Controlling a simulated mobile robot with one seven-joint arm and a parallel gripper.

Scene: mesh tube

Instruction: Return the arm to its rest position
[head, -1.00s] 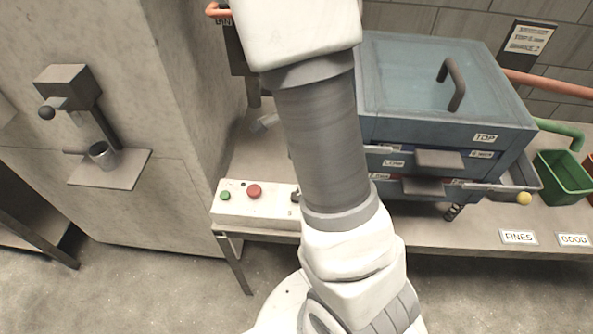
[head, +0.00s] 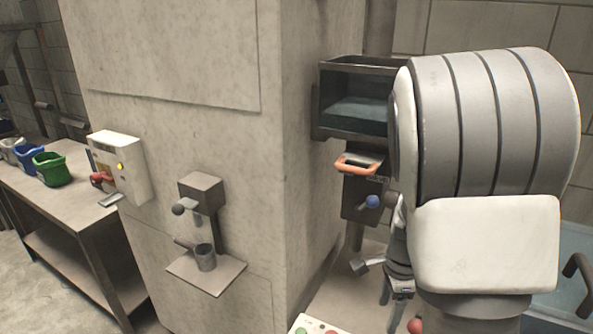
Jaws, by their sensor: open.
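My arm fills the right of the head view, with a large white and grey link close to the camera. My gripper (head: 390,300) shows small and dark at the left edge of that link, pointing down, partly cut off from view by the arm. It is open, and I see nothing between its fingers.
A concrete pillar (head: 190,120) stands at centre left, bearing a small shelf with a metal cup (head: 205,257). Behind my arm are a dark open bin (head: 357,118), an orange handle (head: 357,164) and a blue knob (head: 373,201). A bench (head: 75,200) with tubs stands left.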

